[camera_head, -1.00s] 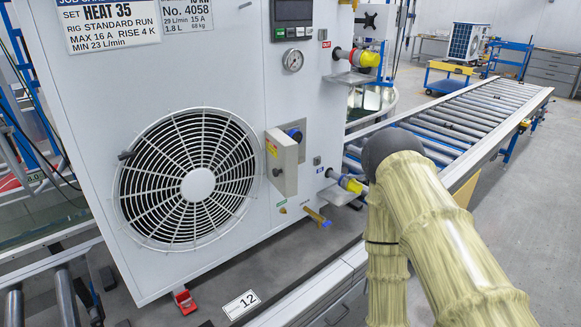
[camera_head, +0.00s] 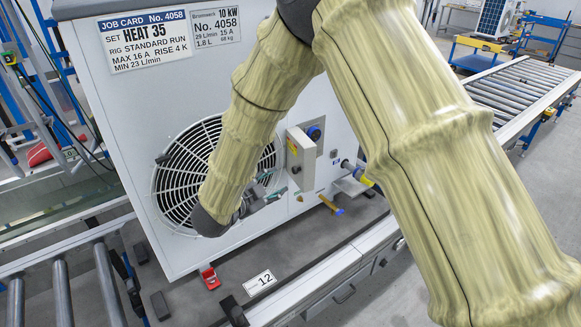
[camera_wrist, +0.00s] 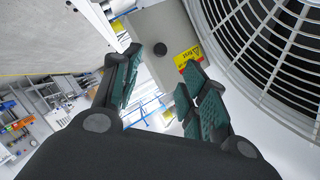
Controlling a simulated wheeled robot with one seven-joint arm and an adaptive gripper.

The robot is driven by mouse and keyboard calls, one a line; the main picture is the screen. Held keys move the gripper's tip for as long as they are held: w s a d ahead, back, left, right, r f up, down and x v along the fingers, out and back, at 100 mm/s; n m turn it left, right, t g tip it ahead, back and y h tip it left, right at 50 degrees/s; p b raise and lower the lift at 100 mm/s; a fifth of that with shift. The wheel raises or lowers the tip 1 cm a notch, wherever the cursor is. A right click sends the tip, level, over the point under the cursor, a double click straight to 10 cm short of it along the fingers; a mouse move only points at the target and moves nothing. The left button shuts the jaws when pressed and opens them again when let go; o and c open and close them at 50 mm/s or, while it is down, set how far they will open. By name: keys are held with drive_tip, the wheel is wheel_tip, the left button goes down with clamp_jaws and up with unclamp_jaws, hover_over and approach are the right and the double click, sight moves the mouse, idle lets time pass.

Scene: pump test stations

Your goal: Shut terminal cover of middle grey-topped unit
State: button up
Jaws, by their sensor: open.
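A large white unit (camera_head: 105,95) with a grey top edge (camera_head: 95,8) fills the left of the head view. Its terminal cover (camera_head: 299,160), a grey plate with a yellow label, stands out from the front, right of the fan grille. A recess with a blue part (camera_head: 315,133) shows beside it. My gripper (camera_head: 272,193) is low in front of the grille, left of the cover. In the wrist view the cover (camera_wrist: 150,25), with a black knob (camera_wrist: 160,48), lies beyond my spread fingers (camera_wrist: 163,78). The fingers look empty; contact with the cover is unclear.
The fan grille (camera_wrist: 275,45) is close to my right finger in the wrist view. A brass valve with a blue handle (camera_head: 331,205) sticks out below the cover. A red clip (camera_head: 210,278) and a "12" plate (camera_head: 259,282) lie at the unit's foot. A roller conveyor (camera_head: 520,85) runs back right.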

sight(293, 171)
drive_tip(key=p+x, duration=0.4)
drive_tip(key=x, duration=0.6)
drive_tip(key=shift+w+d+f, duration=0.1)
drive_tip(key=shift+w+d, duration=0.1)
drive_tip(key=shift+w, duration=0.1)
clamp_jaws()
